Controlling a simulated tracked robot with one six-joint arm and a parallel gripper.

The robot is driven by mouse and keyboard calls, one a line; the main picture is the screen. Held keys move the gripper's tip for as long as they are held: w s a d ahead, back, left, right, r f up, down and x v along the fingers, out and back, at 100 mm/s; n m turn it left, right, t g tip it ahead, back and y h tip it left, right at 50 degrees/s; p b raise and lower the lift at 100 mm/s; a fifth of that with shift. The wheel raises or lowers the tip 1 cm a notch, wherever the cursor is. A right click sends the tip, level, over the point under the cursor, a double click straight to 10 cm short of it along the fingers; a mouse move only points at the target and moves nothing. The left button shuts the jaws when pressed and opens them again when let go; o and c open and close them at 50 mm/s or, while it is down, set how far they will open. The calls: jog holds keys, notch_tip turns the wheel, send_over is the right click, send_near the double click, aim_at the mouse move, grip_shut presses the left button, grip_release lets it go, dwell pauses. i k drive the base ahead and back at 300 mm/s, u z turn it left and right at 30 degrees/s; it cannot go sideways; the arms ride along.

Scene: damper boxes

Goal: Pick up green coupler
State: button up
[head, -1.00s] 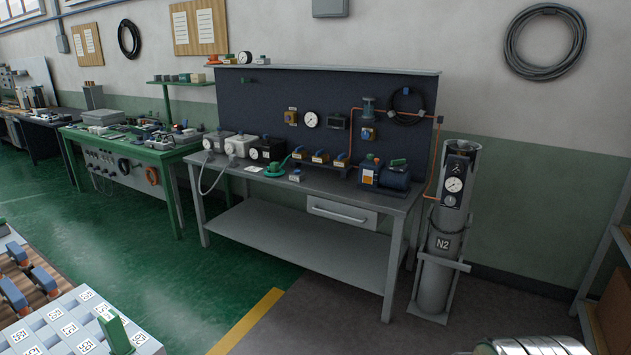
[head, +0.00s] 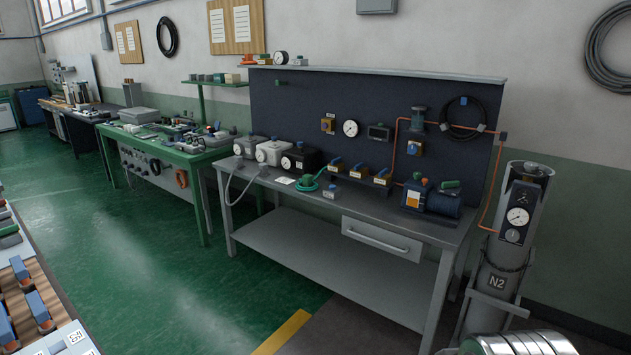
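No single green part can be told for sure as the green coupler. A small green piece with a coiled green hose (head: 308,184) lies on the grey workbench (head: 395,226), right of the dial boxes. Another small green part (head: 450,184) sits on top of the blue motor unit (head: 440,202) at the bench's right.
A green table (head: 205,155) with loose equipment stands left of the workbench. A grey N2 cylinder (head: 495,280) stands at the right. A labelled tray (head: 65,338) with blue-handled parts is at the lower left. The green floor (head: 170,270) between is clear.

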aim_at(306, 179)
jog(key=u, duration=0.25)
jog(key=i, duration=1.8)
jog(key=u, duration=0.55)
jog(key=i, duration=2.3)
jog(key=u, duration=0.1)
